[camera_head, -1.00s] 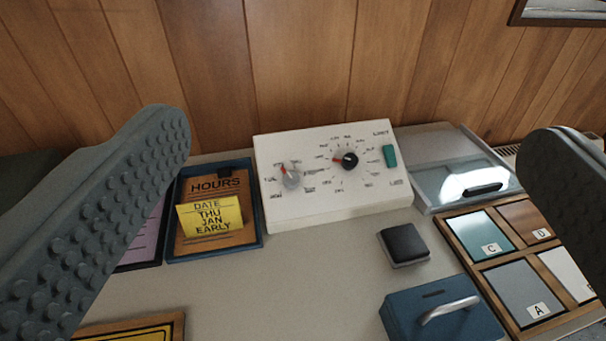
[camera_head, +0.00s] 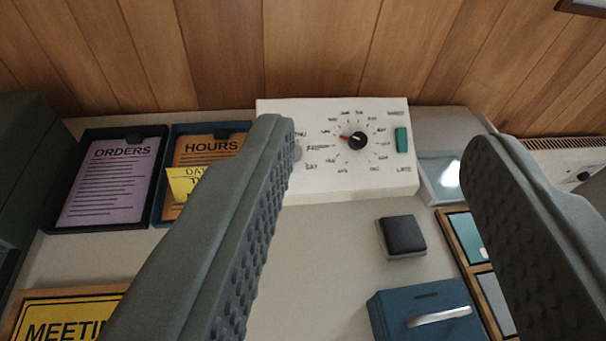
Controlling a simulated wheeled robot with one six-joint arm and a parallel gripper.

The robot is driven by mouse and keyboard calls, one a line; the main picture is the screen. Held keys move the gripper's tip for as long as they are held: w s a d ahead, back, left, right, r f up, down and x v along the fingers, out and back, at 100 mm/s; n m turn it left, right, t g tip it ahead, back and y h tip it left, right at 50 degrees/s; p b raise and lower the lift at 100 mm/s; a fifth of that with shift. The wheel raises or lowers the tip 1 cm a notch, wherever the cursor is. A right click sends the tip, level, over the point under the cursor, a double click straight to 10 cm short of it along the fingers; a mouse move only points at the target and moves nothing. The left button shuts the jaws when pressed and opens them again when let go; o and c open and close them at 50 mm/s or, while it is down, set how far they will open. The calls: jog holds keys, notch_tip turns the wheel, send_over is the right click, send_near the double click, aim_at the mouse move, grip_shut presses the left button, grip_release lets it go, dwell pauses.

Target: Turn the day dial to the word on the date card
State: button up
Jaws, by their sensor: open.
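A white dial box (camera_head: 340,187) stands at the back of the desk. Its left dial (camera_head: 297,153), with THU and SAT among its words, is almost wholly hidden behind my left finger; its pointer cannot be seen. The black right dial (camera_head: 358,141) shows fully, its red mark pointing left. The yellow date card (camera_head: 181,184) is partly covered by the same finger; DATE and part of the line below show. My gripper (camera_head: 385,138) is open and empty, its fingers either side of the right dial in the picture, nearer to me than the box.
A green switch (camera_head: 402,140) is on the box's right side. Orders (camera_head: 110,185) and hours (camera_head: 205,150) boards lie left. A black-topped block (camera_head: 402,235), a blue box with handle (camera_head: 428,312) and framed tiles (camera_head: 463,240) are right. The desk between is clear.

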jog(key=w+a+f+n+g+y, duration=0.1)
jog(key=w+a+f+n+g, duration=0.1)
jog(key=w+f+n+g, duration=0.5)
jog(key=w+a+f+n+g, duration=0.2)
jog(key=w+f+g, duration=0.15)
jog(key=w, duration=0.65)
jog(key=x, duration=1.7)
jog(key=shift+w+a+f, duration=0.2)
jog(key=shift+w+f, duration=0.05)
jog(key=shift+w, duration=0.1)
jog(key=shift+c, duration=0.2)
jog(key=c, duration=1)
